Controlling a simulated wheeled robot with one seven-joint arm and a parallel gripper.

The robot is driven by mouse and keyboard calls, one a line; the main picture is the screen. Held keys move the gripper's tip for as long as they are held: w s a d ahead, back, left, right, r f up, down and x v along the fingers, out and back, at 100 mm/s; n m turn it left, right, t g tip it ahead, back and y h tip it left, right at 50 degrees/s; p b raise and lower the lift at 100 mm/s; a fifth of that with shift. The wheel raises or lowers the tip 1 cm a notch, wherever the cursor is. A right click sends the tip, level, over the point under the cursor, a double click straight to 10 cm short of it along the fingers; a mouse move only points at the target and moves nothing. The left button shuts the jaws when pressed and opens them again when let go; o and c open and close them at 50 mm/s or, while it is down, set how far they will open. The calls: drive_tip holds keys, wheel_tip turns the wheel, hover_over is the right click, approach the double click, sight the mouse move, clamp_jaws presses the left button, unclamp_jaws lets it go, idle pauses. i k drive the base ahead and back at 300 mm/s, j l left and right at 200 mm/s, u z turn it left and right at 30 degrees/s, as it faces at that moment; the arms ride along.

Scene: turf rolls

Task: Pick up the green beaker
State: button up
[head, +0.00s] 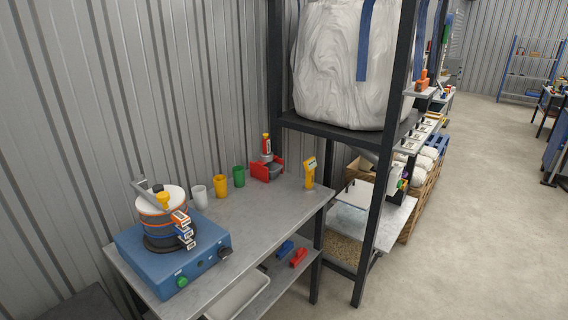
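The green beaker (239,176) stands upright on the grey metal table (262,222), near its back edge by the corrugated wall. A yellow beaker (221,186) is just left of it, and a white beaker (200,197) is further left. The red holder (267,170) is close on its right. The green beaker's front is unobstructed in the head view. My gripper is not in view.
A blue device (174,258) with a stacked pot (161,212) fills the table's left end. A yellow handheld tool (310,173) stands near the right end. A black frame post (381,190) rises beside the table. The tabletop's middle is clear.

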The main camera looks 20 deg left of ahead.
sight(239, 172)
drive_tip(key=i+u, duration=0.25)
drive_tip(key=i, duration=0.25)
drive_tip(key=i+l+u, duration=0.2)
drive_tip(key=i, duration=0.25)
drive_tip(key=i+u, duration=0.15)
drive_tip(key=u, duration=0.25)
drive_tip(key=i+u, duration=0.2)
drive_tip(key=u, duration=0.25)
drive_tip(key=i+l+u, duration=0.1)
drive_tip(key=u, duration=0.3)
drive_tip(key=i+l+u, duration=0.15)
drive_tip(key=u, duration=0.3)
drive_tip(key=i+l+u, duration=0.15)
drive_tip(key=i+u, duration=0.25)
drive_tip(key=i+l+u, duration=0.15)
drive_tip(key=u, duration=0.3)
drive_tip(key=i+l+u, duration=0.2)
drive_tip(key=l+u, duration=0.2)
